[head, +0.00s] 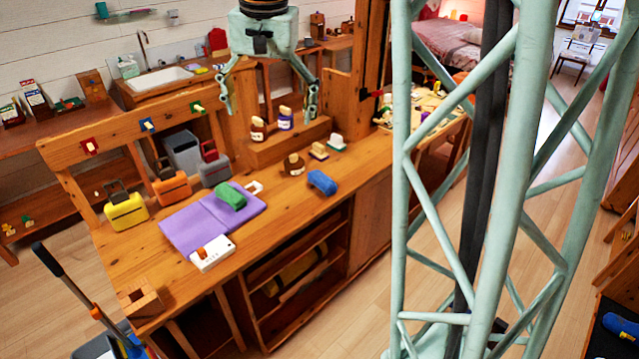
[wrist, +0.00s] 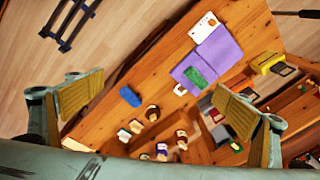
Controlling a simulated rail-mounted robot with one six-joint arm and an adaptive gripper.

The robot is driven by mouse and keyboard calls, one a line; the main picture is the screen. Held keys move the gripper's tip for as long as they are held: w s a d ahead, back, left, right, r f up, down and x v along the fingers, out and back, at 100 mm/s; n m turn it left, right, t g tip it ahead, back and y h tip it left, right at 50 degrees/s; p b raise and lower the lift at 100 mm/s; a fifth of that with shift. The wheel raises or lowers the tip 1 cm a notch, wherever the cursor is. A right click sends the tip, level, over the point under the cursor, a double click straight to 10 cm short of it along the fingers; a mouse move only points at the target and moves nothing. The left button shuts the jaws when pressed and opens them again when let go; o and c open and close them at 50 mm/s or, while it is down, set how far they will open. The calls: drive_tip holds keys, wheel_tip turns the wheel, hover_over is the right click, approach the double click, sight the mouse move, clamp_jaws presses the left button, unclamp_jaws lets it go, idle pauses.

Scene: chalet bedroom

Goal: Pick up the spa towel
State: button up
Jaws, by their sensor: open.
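My gripper (head: 269,112) hangs open and empty above the back of the wooden workbench (head: 262,235); its two fingers also show at either side in the wrist view (wrist: 158,98). I cannot tell for certain which item is the spa towel. A flat purple cloth or mat (head: 195,230) lies on the bench, left of and below my gripper in the head view. A green rolled-looking item (head: 231,196) lies on the purple piece. A blue rolled-looking item (head: 322,182) lies to its right. In the wrist view the purple piece (wrist: 222,52), green item (wrist: 195,78) and blue item (wrist: 130,97) are all uncovered.
Yellow (head: 126,210), orange (head: 172,187) and grey (head: 215,170) cases stand along the bench's back. Small bottles (head: 258,130) stand on a raised wooden step. A wooden box (head: 141,300) sits at the front left corner.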

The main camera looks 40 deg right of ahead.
drive_tip(key=w+d+f+m, duration=0.2)
drive_tip(key=w+d+f, duration=0.3)
drive_tip(key=w+d, duration=0.15)
drive_tip(key=m+g+p, duration=0.2)
drive_tip(key=m+p, duration=0.1)
drive_tip(key=m, duration=0.4)
hover_over(322, 178)
wheel_tip(322, 178, down, 25)
drive_tip(key=shift+w+y, duration=0.15)
drive_tip(key=shift+y, duration=0.15)
drive_tip(key=shift+f, duration=4.25)
drive_tip(key=shift+f, duration=0.1)
drive_tip(key=shift+f, duration=2.5)
drive_tip(key=shift+c, duration=0.3)
